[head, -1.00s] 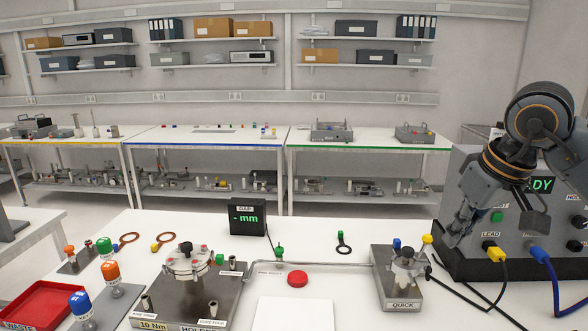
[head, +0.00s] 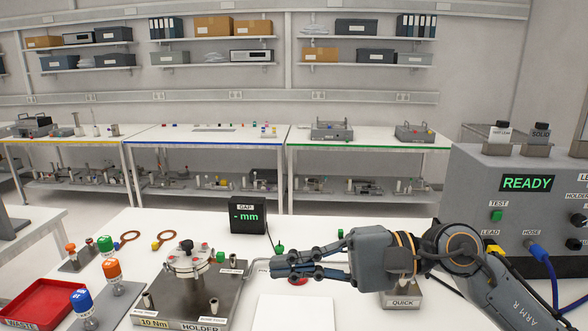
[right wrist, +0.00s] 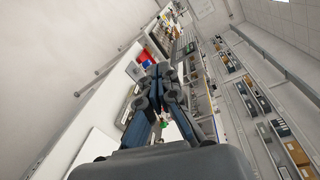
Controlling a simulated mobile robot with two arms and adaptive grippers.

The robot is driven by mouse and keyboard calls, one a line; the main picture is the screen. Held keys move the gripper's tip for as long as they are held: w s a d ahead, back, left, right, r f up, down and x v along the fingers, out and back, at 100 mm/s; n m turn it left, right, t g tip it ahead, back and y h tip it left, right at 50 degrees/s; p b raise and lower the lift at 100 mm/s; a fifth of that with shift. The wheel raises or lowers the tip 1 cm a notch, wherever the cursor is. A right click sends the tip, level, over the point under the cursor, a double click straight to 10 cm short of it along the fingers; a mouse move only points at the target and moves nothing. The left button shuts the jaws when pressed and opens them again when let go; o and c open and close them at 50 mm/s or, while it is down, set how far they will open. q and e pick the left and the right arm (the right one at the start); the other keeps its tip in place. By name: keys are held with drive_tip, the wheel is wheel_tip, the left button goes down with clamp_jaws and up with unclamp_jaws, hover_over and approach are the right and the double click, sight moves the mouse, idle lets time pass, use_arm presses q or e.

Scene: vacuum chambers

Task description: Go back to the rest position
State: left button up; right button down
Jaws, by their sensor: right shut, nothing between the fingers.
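My right gripper (head: 277,264) reaches in from the right in the head view, level above the white table, pointing left. Its fingers are together and hold nothing. It hides part of the red button and most of the QUICK block (head: 403,298). In the right wrist view my right gripper (right wrist: 160,72) shows from behind, with the room tilted beyond it. My left gripper does not show in either view.
The holder plate (head: 190,292) with its round metal flange stands left of my fingers. The GAP display (head: 248,216) stands behind them. The READY box (head: 527,183) stands at the right, with yellow and blue plugs. A red waste tray (head: 42,303) is at the left.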

drive_tip(key=w+d+r+m+t+y, duration=0.25)
drive_tip(key=m+t, duration=0.55)
drive_tip(key=m, duration=0.5)
drive_tip(key=w+d+r+m+t+y, duration=0.1)
drive_tip(key=w+d+m+t, duration=0.15)
drive_tip(key=m+t, duration=0.8)
drive_tip(key=w+d+f+m+t+h, duration=0.3)
drive_tip(key=d+f+m+h, duration=0.5)
drive_tip(key=m+h, duration=0.85)
drive_tip(key=s+d+f+m+g+h, duration=0.2)
drive_tip(key=d+f+m+g, duration=0.1)
drive_tip(key=f+m, duration=0.55)
drive_tip(key=s+d+f+m+g+h, duration=0.2)
drive_tip(key=d+f+m+g, duration=0.15)
drive_tip(key=f+m, duration=0.5)
drive_tip(key=s+d+f+m+g, duration=0.2)
drive_tip(key=s+f+m+g, duration=0.85)
drive_tip(key=s+f, duration=1.15)
drive_tip(key=s+f+n+g+b, duration=0.1)
drive_tip(key=s+f+b, duration=0.1)
drive_tip(key=f, duration=1.2)
drive_tip(key=s+f+n+g+b, duration=0.1)
drive_tip(key=s+f+g, duration=0.1)
drive_tip(key=f, duration=1.2)
drive_tip(key=s+d+f+b, duration=0.2)
drive_tip(key=s+f, duration=1.3)
drive_tip(key=f, duration=0.2)
drive_tip(key=shift+s+d+g+b, duration=0.25)
drive_tip(key=shift+s+g+b, duration=0.05)
drive_tip(key=shift+g+b, duration=0.05)
